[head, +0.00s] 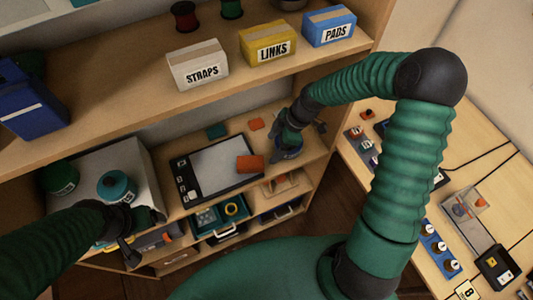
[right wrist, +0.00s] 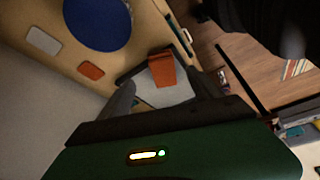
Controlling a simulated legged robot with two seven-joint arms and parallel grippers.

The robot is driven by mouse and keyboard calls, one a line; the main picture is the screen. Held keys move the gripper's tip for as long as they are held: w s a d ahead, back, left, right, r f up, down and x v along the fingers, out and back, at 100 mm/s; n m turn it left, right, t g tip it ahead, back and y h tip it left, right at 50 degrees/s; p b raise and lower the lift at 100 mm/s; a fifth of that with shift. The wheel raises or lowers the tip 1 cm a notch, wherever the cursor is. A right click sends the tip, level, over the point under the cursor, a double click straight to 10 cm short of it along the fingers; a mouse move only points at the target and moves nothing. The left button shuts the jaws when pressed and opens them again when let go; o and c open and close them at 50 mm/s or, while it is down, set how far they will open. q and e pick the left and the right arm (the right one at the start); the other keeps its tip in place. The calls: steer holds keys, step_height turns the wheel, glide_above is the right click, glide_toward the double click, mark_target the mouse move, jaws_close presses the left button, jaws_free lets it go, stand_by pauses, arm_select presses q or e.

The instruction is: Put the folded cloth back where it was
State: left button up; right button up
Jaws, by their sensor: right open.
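An orange folded cloth (head: 250,162) lies on the right end of a pale panel with a black frame (head: 212,171) on the middle shelf. In the right wrist view the cloth (right wrist: 162,68) shows ahead of the fingers, on a pale surface. My right gripper (head: 289,138) is to the right of the cloth, over or beside a blue round dish (head: 288,153). It is open, its fingers apart with nothing seen between them (right wrist: 165,92). My left gripper (head: 132,222) is by a grey box at the left; its fingers are too dark to read.
A flat orange piece (head: 256,124) and a teal piece (head: 215,131) lie behind the panel. Boxes marked STRAPS (head: 198,66), LINKS (head: 267,44) and PADS (head: 329,26) stand on the shelf above. A teal roll (head: 117,186) stands at left. A workbench (head: 405,200) is at right.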

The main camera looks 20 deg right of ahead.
steer(key=s+a+r+m+h, duration=0.1)
steer(key=s+r+m+h, duration=0.1)
steer(key=s+m, duration=0.4)
steer(key=s+a+r+m+t+h, duration=0.1)
steer(key=s+r+m+h, duration=0.1)
steer(key=s+r+m, duration=0.3)
steer(key=s+m, duration=0.1)
steer(key=m, duration=0.1)
steer(key=shift+a+r+m, duration=0.2)
steer(key=shift+a+m, duration=0.1)
steer(key=shift+m, duration=0.1)
steer(key=shift+s+d, duration=0.1)
steer(key=shift+d, duration=0.25)
steer(key=shift+a, duration=0.15)
stand_by(1.1)
